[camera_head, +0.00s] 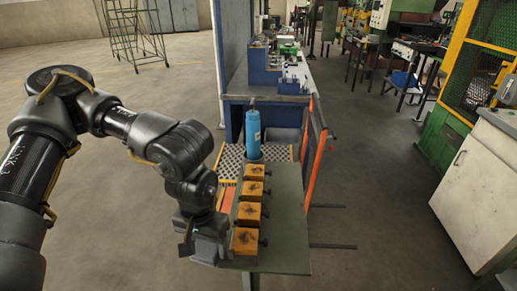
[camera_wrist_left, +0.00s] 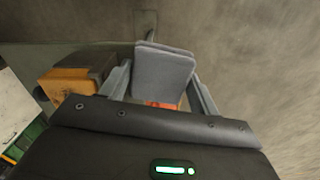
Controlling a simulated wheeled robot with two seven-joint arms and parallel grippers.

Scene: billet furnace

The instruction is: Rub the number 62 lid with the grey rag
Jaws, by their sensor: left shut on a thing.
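Several orange blocks with dark marks on top stand in a row on a grey-green table; the nearest block (camera_head: 245,240) is at the front, and others (camera_head: 249,213) run behind it. No number is legible, so I cannot tell which is the number 62 lid. My left gripper (camera_head: 208,242) is at the table's front left edge, just left of the nearest block. In the left wrist view it is shut on a folded grey piece (camera_wrist_left: 164,72), apparently the grey rag, between its two fingers. An orange block (camera_wrist_left: 68,84) is to the left there, apart from the rag. My right gripper is not in view.
The table (camera_head: 286,225) has bare room right of the blocks. A blue bottle (camera_head: 253,134) stands at its far end. Behind is a blue workbench (camera_head: 265,85). An orange-edged frame (camera_head: 313,158) is on the right, and a white cabinet (camera_head: 478,185) stands farther right.

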